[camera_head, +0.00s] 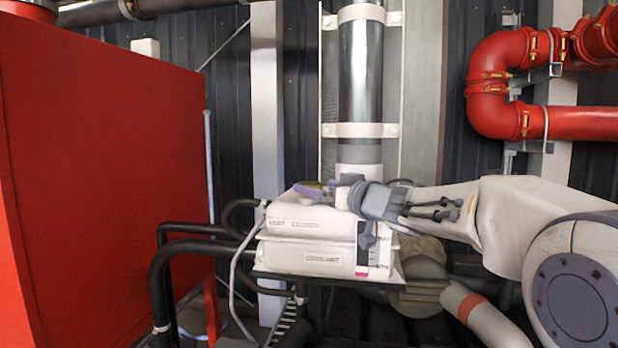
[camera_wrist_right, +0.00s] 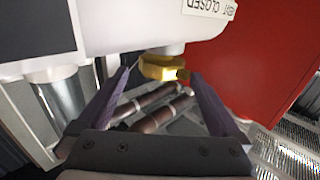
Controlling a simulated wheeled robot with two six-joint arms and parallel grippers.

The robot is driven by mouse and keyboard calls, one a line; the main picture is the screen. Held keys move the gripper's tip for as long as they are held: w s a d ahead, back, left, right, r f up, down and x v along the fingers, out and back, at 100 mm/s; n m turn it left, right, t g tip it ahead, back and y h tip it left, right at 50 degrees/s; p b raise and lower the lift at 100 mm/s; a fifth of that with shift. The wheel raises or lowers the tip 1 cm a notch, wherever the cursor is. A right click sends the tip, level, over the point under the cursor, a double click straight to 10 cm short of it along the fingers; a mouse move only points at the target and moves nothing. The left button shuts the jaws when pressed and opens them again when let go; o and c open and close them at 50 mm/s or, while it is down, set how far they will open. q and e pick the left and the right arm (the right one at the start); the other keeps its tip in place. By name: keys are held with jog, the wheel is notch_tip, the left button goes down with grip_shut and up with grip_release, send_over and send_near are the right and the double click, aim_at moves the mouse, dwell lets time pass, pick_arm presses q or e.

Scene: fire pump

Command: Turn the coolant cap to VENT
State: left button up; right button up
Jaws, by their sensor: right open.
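The white coolant tank (camera_head: 310,225) stands at the centre of the head view, with "COOLANT", "VENT" and "CLOSED" labels. The yellow coolant cap (camera_wrist_right: 160,68) sits on a short white neck in the right wrist view and has a small tab on its right side. In the head view it is mostly hidden by my right gripper (camera_head: 320,189), which is over the tank's top. In the wrist view, the open purple fingers of my right gripper (camera_wrist_right: 160,76) are on either side of the cap, with gaps visible. My left gripper is not in view.
A large red cabinet (camera_head: 105,170) stands left of the tank. Black hoses (camera_head: 185,250) run between them. A vertical metal pipe (camera_head: 360,75) rises behind the tank, and red pipes (camera_head: 490,85) are at the upper right.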

aim_at(309, 183)
jog(key=shift+p+x, duration=0.6)
jog(key=shift+x, duration=1.55)
jog(key=shift+a, duration=0.1)
